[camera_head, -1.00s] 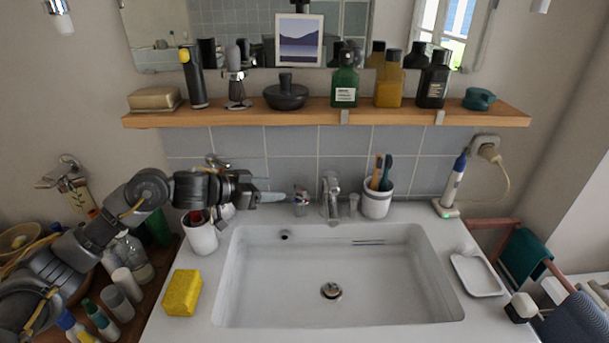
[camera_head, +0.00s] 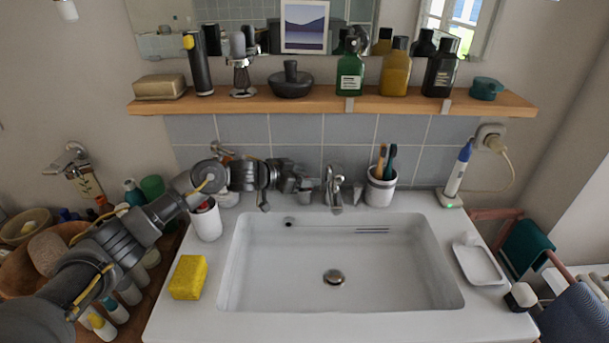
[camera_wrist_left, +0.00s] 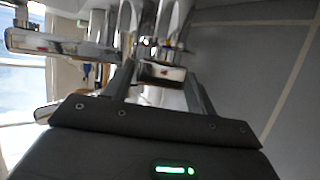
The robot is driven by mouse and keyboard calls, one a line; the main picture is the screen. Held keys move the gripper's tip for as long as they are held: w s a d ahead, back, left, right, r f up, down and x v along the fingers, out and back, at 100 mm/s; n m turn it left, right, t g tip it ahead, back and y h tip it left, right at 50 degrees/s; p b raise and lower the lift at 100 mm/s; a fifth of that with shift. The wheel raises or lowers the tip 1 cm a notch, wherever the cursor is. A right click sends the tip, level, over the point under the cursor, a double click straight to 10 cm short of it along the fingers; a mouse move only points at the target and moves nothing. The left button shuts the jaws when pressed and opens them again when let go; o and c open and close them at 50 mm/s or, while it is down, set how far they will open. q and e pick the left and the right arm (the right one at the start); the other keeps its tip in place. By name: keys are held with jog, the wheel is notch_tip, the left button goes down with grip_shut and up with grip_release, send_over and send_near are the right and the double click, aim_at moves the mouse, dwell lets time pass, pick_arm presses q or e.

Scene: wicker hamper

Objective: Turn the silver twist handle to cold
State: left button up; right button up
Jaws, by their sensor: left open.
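The silver twist handle (camera_wrist_left: 161,76) shows in the left wrist view as a shiny chrome piece between the fingers of my left gripper (camera_wrist_left: 158,88). The fingers are open, one on each side of it; I cannot tell whether either touches it. In the head view my left gripper (camera_head: 297,184) is at the back of the sink, just left of the chrome faucet spout (camera_head: 336,188), and largely hides the handle. The handle's hot or cold marking cannot be read. My right gripper is not in view.
The white sink (camera_head: 425,255) is empty. A toothbrush cup (camera_head: 380,189) stands right of the faucet, a white cup (camera_head: 206,222) below my left forearm, and a yellow sponge (camera_head: 188,277) at front left. A wooden shelf (camera_head: 320,104) with bottles runs above.

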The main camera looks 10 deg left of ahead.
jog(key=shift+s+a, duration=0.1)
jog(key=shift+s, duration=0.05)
pick_arm(q)
jog(key=c, duration=0.7)
jog(key=shift+m, duration=0.3)
jog(key=shift+m+g+h, duration=0.4)
jog(key=shift+g+h, duration=0.1)
jog(key=shift+g, duration=0.1)
jog(key=o, duration=0.6)
jog(key=shift+o, duration=0.5)
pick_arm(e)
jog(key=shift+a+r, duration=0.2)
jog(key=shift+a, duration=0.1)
